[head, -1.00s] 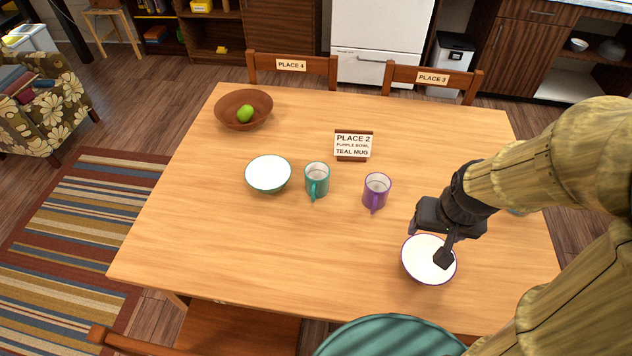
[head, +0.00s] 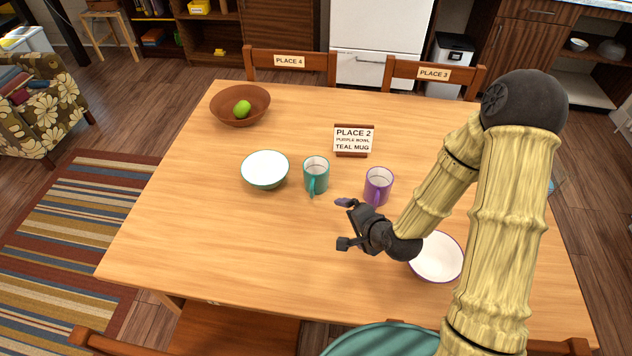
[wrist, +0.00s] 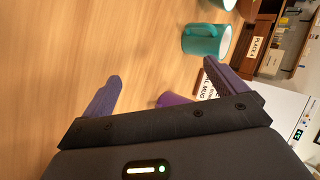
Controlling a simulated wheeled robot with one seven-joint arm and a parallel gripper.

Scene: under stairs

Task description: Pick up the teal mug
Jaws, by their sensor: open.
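The teal mug (head: 316,176) stands upright near the middle of the table, its handle toward the front. It also shows in the wrist view (wrist: 206,40), ahead of the fingers and toward the upper right. My gripper (head: 343,224) is open and empty, in front of the teal mug and a little to its right, apart from it. In the wrist view my gripper (wrist: 165,90) has its two purple fingers spread. The purple mug (head: 378,186) stands right of the teal mug, just behind my gripper. The purple-rimmed bowl (head: 436,258) sits near the front right, partly behind my arm.
A white bowl with a green rim (head: 265,170) is just left of the teal mug. A sign (head: 353,140) reading "PLACE 2, PURPLE BOWL, TEAL MUG" stands behind the mugs. A brown bowl (head: 226,112) holds a green apple (head: 242,107). The table's front left (head: 190,250) is clear.

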